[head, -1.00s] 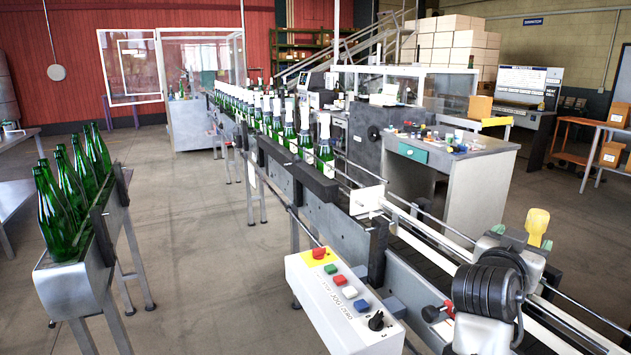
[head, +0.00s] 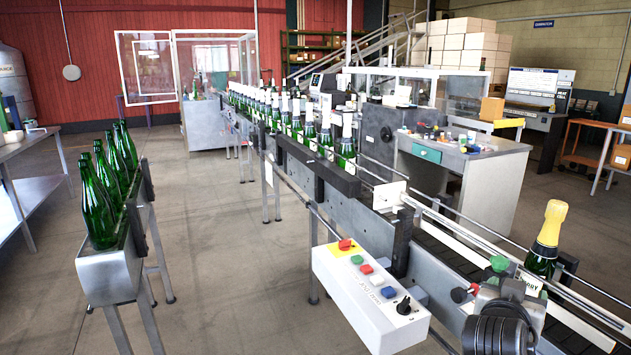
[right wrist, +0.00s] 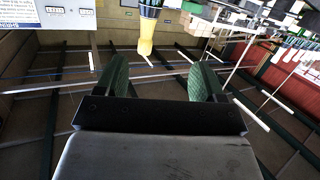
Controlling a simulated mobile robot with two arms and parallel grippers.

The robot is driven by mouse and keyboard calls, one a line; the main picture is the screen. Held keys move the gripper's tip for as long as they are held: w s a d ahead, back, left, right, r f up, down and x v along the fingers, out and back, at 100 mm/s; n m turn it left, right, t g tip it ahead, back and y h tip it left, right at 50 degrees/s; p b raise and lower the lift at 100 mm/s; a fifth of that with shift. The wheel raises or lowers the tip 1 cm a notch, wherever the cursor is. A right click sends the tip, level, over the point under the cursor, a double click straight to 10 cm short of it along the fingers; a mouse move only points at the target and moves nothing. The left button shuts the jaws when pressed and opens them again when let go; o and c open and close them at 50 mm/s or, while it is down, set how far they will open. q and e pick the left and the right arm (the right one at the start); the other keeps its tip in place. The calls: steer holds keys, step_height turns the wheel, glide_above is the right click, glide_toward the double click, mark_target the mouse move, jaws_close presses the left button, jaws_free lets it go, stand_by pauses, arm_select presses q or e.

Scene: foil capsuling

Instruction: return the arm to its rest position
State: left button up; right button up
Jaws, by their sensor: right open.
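A dark green bottle (head: 541,262) with a yellow foil capsule (head: 552,222) on its neck stands upright on the conveyor at the right of the head view. My left gripper is not in view.
A control box (head: 370,295) with coloured buttons stands at the conveyor's near side. Foil-topped bottles (head: 310,130) line the conveyor farther back. Green bottles (head: 96,205) stand in a metal trough (head: 108,278) at left. The floor (head: 225,220) between is clear.

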steer(key=s+a+f+n+g+y, duration=0.1)
steer(key=s+a+f+n+y, duration=0.2)
steer(key=s+f, duration=0.4)
steer(key=s+a+f+n+g+y, duration=0.2)
steer(key=s+a+f+y, duration=0.15)
steer(key=f, duration=0.65)
steer(key=s+a+f+n+g+y, duration=0.2)
steer(key=s+a+f+g, duration=0.15)
steer(key=s, duration=0.65)
steer(key=s+a+f+n+g+y, duration=0.25)
steer(key=s+a+f, duration=0.2)
steer(key=s, duration=0.45)
steer(key=s+f+x, duration=0.1)
steer(key=s+x, duration=0.2)
steer(key=x, duration=0.9)
steer(key=s+x, duration=0.3)
steer(key=x, duration=0.8)
steer(key=s+d+f+g, duration=0.1)
steer(key=s+d+f, duration=0.1)
steer(key=s+f, duration=0.6)
steer(key=s+d+f, duration=0.2)
steer(key=s+f, duration=0.6)
steer(key=f, duration=0.3)
steer(key=shift+g, duration=0.4)
steer(key=shift+c, duration=0.3)
